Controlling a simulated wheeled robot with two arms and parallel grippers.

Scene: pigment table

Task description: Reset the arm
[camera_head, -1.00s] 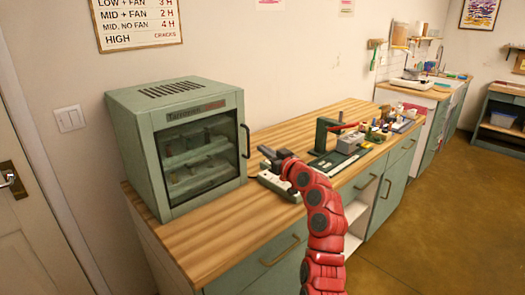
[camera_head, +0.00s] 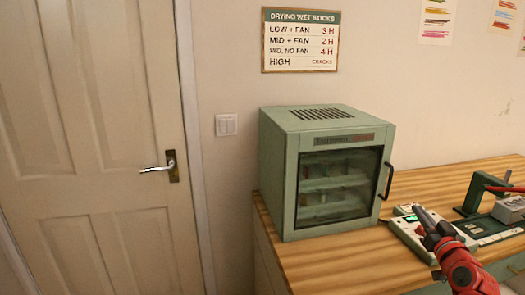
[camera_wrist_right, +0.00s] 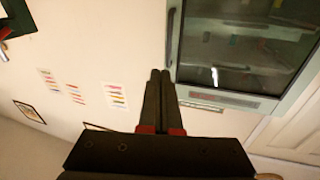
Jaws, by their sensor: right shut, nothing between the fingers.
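My right arm comes in at the lower right of the head view. Its dark gripper (camera_head: 421,212) is shut and empty, pointing up and left, in front of the small pale device with a lit green display (camera_head: 405,228). In the right wrist view the two fingers (camera_wrist_right: 160,75) lie together with nothing between them. The green drying cabinet (camera_head: 287,185) stands to the left of the gripper with its glass door shut. Its door also shows in the wrist view (camera_wrist_right: 240,50). My left gripper is not in view.
The wooden worktop (camera_head: 340,268) is bare in front of the cabinet. A dark green press with a red lever (camera_head: 480,193) stands at the right edge. A white door (camera_head: 90,150) is at the left, and a drying-times sign (camera_head: 300,40) hangs on the wall.

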